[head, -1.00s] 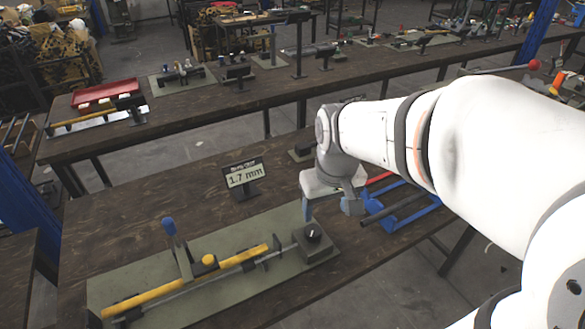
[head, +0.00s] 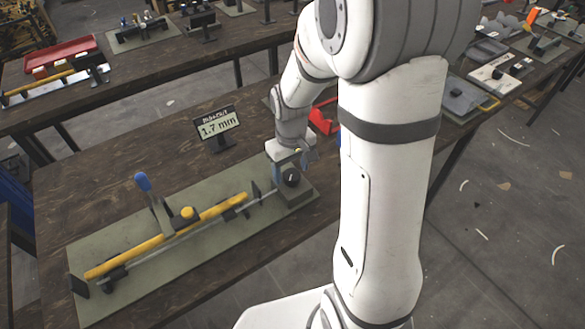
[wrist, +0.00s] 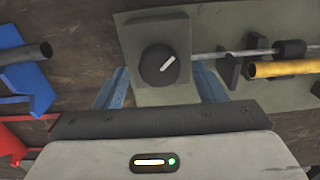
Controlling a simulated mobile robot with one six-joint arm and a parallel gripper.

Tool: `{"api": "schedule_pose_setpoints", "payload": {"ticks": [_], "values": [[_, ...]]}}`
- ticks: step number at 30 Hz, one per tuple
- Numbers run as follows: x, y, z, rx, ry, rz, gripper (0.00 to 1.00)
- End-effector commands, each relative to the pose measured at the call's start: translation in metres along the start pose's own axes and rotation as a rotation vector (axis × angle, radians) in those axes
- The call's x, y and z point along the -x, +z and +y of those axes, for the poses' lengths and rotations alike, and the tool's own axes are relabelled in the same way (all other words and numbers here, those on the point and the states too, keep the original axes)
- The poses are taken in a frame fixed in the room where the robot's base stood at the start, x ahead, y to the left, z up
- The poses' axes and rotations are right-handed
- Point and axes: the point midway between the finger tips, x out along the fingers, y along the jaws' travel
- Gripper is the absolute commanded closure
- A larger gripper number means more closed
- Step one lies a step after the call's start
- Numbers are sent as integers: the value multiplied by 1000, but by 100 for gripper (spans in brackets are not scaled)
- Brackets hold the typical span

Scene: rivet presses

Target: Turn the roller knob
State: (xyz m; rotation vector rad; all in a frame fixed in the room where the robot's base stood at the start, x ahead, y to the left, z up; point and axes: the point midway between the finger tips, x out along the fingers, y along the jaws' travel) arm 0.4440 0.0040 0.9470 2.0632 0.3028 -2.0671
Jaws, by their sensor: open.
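The roller knob (head: 291,178) is a round black dial with a white pointer line. It sits on a grey-green block at the right end of a press fixture (head: 130,252) on the wooden bench. In the wrist view the knob (wrist: 160,65) shows whole, its pointer slanting up and right. My gripper (head: 292,165) is at the block, just behind and above the knob. In the wrist view my gripper (wrist: 160,90) has its two blue fingers spread, one on each side of the block. Nothing is held; whether the fingers touch anything cannot be told.
A small display (head: 217,126) reading 1.7 mm stands behind the fixture. A blue frame with a dark tube (wrist: 25,55) is beside the block.

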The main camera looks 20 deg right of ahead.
Motion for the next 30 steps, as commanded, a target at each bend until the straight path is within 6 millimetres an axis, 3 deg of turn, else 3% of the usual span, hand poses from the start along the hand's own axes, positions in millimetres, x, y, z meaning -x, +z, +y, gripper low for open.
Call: {"api": "schedule_pose_setpoints", "payload": {"ticks": [11, 27, 30], "values": [[-9, 0, 0, -1, 0, 1, 36], [-8, 0, 0, -1, 1, 2, 79], [-8, 1, 3, -2, 1, 2, 80]]}}
